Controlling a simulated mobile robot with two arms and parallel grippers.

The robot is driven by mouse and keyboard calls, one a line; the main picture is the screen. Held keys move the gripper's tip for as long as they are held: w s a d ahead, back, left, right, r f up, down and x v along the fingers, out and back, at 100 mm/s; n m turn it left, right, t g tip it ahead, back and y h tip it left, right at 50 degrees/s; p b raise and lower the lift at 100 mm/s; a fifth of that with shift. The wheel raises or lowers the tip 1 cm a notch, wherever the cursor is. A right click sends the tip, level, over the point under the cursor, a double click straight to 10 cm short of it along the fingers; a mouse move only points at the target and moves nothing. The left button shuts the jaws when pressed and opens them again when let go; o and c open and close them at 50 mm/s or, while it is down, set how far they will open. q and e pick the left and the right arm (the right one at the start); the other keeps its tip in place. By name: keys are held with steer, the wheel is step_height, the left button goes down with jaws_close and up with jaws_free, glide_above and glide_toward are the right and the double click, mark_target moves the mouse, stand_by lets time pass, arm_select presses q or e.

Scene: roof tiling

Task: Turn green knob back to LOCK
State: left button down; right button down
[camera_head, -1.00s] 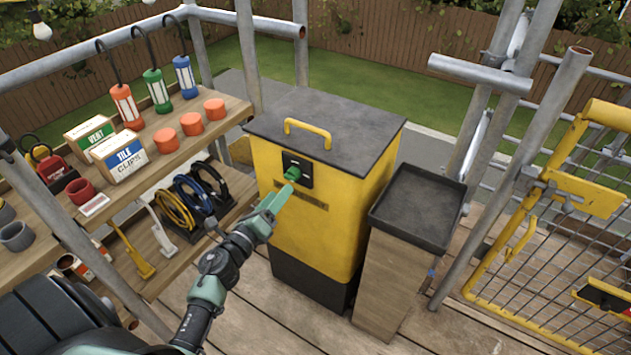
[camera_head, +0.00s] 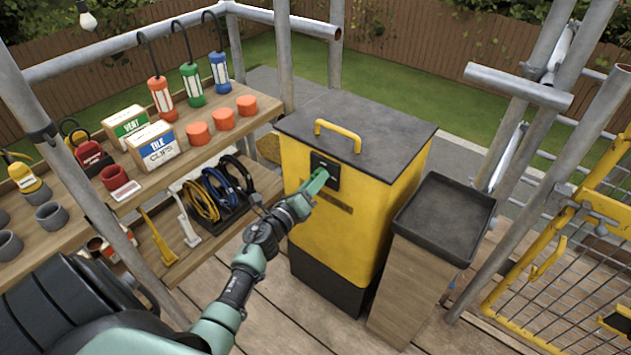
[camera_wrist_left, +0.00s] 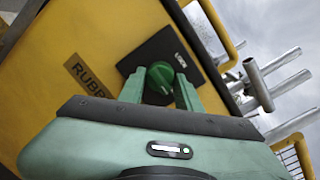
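The yellow bin (camera_head: 340,225) with a dark lid stands in the middle of the head view. A black plate (camera_wrist_left: 195,58) on its front carries the green knob (camera_wrist_left: 160,76), seen in the left wrist view. My left gripper (camera_head: 318,180) is at the plate, and in the head view it hides most of the knob. In the left wrist view, my left gripper's fingers (camera_wrist_left: 160,90) are spread, one on each side of the knob. A firm grip on it does not show. My right gripper is not in view.
A black-topped wooden stand (camera_head: 445,218) is right of the bin. Wooden shelves (camera_head: 200,150) with lamps, boxes and cable coils are on the left. Scaffold poles (camera_head: 515,85) and a yellow mesh gate (camera_head: 570,270) are on the right.

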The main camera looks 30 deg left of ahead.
arm_select(q)
steer(key=shift+a+r+n+g+h+p, duration=0.15)
steer(key=shift+n+g+h+p, duration=0.2)
steer(key=shift+n+p, duration=2.9)
steer(key=shift+r+n+g+h+p, duration=0.25)
steer(key=shift+n+p, duration=1)
steer(key=shift+n, duration=3.9)
steer(key=shift+f+h, duration=0.2)
steer(key=shift+h, duration=0.1)
steer(key=c, duration=1)
jaws_free()
steer(key=s, duration=0.7)
steer(key=shift+s+a+r, duration=0.35)
steer(key=shift+s+r, duration=0.05)
steer(key=shift+r, duration=0.05)
